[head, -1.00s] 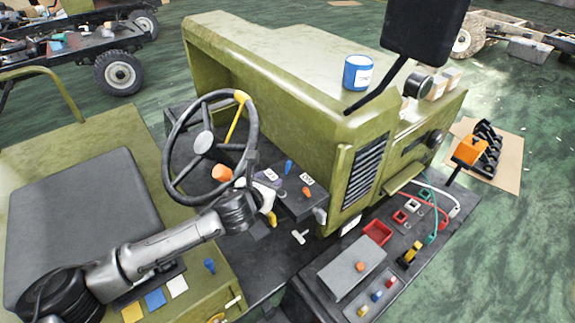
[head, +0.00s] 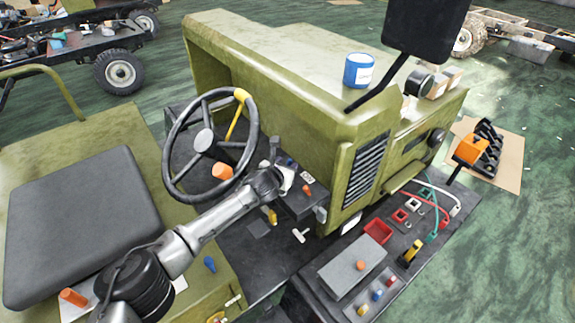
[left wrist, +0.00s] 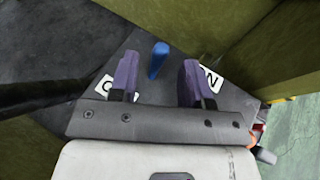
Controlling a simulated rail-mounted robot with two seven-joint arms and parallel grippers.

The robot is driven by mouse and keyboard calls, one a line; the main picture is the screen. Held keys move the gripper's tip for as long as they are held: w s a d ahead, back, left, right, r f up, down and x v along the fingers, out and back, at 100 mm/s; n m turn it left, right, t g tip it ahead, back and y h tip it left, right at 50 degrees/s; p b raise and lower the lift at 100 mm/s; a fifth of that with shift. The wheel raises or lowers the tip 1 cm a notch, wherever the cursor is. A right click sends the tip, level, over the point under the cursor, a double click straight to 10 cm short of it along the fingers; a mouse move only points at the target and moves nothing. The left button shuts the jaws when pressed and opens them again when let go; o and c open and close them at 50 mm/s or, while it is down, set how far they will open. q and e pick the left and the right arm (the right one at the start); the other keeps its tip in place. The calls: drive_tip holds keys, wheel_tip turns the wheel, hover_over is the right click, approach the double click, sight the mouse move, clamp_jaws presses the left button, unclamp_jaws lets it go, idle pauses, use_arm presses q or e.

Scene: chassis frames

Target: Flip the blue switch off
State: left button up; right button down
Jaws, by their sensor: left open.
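The blue switch (left wrist: 158,60) is a short blue lever on a dark panel. In the left wrist view it stands between the two purple fingertips of my left gripper (left wrist: 157,80), with a gap on each side. A white label (left wrist: 210,79) is on the panel at right, and another (left wrist: 104,86) at left is partly covered by a finger. My left gripper is open and empty.
The steering wheel (head: 203,140) stands close left of my left arm. An orange lever (head: 307,189) is on the same box. The green hood (head: 290,85) rises behind it. A side panel with a red tray (head: 378,231) lies at right.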

use_arm(q)
drive_tip(key=shift+x, duration=0.85)
drive_tip(key=shift+c, duration=0.3)
clamp_jaws()
